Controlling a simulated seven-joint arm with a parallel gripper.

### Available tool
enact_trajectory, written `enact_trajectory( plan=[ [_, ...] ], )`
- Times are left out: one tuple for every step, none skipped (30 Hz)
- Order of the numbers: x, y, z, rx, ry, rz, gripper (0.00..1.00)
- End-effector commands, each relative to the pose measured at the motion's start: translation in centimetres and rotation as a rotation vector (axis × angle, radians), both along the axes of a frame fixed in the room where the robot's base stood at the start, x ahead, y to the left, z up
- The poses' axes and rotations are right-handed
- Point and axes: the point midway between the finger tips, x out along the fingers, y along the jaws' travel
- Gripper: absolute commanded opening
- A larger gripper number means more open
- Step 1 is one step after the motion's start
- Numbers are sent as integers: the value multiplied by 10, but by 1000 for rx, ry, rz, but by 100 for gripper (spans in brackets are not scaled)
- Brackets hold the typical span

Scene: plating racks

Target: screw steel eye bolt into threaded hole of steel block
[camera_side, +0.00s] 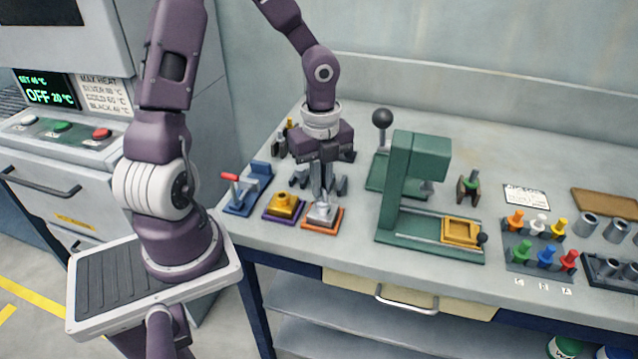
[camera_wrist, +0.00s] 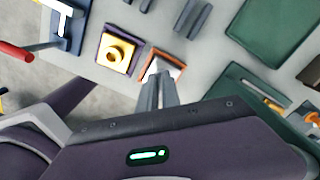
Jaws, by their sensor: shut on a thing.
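The steel block (camera_side: 322,215) sits on an orange base near the table's front edge. Part of it also shows in the wrist view (camera_wrist: 157,67), just beyond my fingertips. My gripper (camera_side: 322,194) points straight down over the block, its fingertips close to the block's top. In the wrist view the fingers (camera_wrist: 162,90) are close together and cover part of the block. My gripper is shut on the steel eye bolt, which is mostly hidden between the fingers. The threaded hole is hidden too, and I cannot tell how deep the bolt sits.
A brass block (camera_side: 284,204) on a purple base stands just left of the steel block. A blue fixture with a red lever (camera_side: 246,187) is farther left. A green press (camera_side: 407,190) stands to the right, with some clear table between. Grey holders stand behind my gripper.

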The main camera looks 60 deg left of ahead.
Motion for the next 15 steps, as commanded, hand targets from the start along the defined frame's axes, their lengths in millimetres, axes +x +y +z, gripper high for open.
enact_trajectory(
  plan=[
    [0,1,0,2,-1,2,0],
    [0,1,0,2,-1,3,0],
    [0,1,0,2,-1,3,0],
    [0,1,0,2,-1,1,0],
    [1,1,0,1,-1,-18,0],
    [2,0,0,0,-2,-82,0],
    [3,-1,0,0,-2,-162,0],
    [4,-1,0,-1,-1,-258,0],
    [5,-2,-1,-2,-1,-391,0],
    [6,-3,0,-1,-2,-484,0],
    [7,-3,0,-2,-3,-567,0],
    [8,-4,0,-1,-2,-661,0],
    [9,-4,0,0,-3,-715,0],
    [9,-5,0,0,-2,-754,0],
    [9,-5,0,1,-2,-787,0]
  ],
)
